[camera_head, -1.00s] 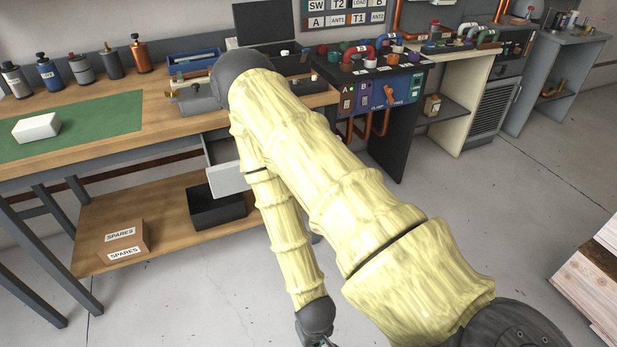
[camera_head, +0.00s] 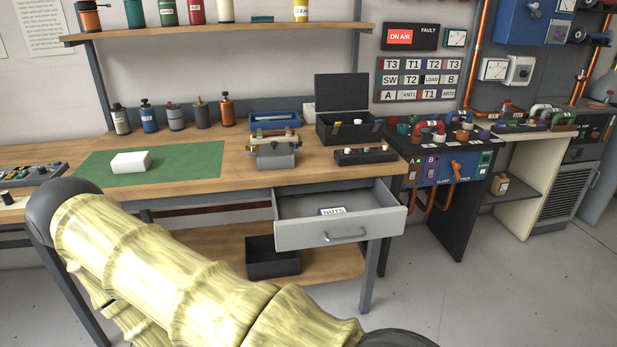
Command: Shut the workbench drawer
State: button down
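The workbench drawer (camera_head: 340,230) is light grey with a bar handle (camera_head: 345,236) on its front. It stands pulled out below the right part of the wooden workbench top (camera_head: 225,188). Inside it lies a label reading "NUTS" (camera_head: 332,211); the rest of the visible drawer floor looks bare. My arm, in a pale yellow cover, crosses the lower left of the view, left of the drawer and apart from it in the picture. My gripper is out of view.
A vise (camera_head: 275,154), an open black case (camera_head: 345,128) and a white block (camera_head: 131,162) on a green mat (camera_head: 190,160) sit on the bench. A black bin (camera_head: 273,264) stands on the lower shelf. The floor (camera_head: 480,290) right of the drawer is clear.

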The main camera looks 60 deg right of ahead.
aim_at(373, 212)
jog(key=u, duration=0.3)
jog(key=i, duration=0.8)
jog(key=z, duration=2.75)
